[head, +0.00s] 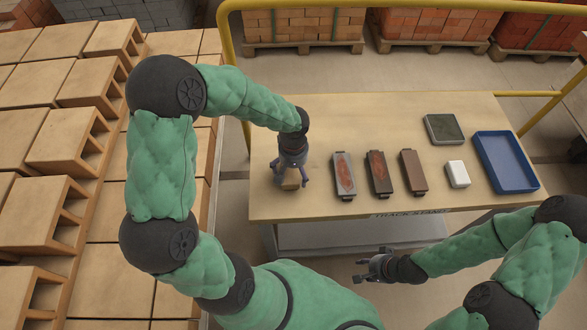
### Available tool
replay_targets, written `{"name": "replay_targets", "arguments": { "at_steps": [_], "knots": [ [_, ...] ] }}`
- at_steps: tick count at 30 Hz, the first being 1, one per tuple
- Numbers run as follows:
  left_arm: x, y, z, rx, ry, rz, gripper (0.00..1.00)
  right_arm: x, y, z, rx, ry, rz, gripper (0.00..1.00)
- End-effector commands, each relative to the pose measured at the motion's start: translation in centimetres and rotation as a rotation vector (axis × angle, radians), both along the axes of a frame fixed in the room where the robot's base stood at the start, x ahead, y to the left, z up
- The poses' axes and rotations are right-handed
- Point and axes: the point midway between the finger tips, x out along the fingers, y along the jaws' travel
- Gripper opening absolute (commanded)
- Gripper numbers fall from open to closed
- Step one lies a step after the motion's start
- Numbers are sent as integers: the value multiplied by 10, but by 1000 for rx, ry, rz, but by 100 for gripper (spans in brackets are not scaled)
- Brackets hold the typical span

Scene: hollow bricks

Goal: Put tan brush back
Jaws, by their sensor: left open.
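A tan block-shaped object (291,182), which looks like the tan brush, is at the left end of the wooden table. My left gripper (291,183) points down over it, open, with a finger on each side. The gripper hides much of the object, and I cannot tell whether the fingers touch it. My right gripper (361,270) is in front of the table's near edge, away from the objects. Its fingers look apart and empty.
Hollow bricks (50,215) are stacked at left.

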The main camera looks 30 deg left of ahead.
Motion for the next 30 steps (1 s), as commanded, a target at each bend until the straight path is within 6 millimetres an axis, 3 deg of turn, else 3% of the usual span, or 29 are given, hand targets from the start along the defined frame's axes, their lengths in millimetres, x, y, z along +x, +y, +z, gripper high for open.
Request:
{"name": "replay_targets", "arguments": {
  "at_steps": [12,18,30],
  "knots": [
    [1,0,79,0,-4,0,97,0,0,29,0,0,0,40],
    [1,0,108,0,-2,0,97,0,0,37,0,0,0,40],
    [0,0,121,0,0,0,97,0,0,39,0,0,0,40]
  ]
}}
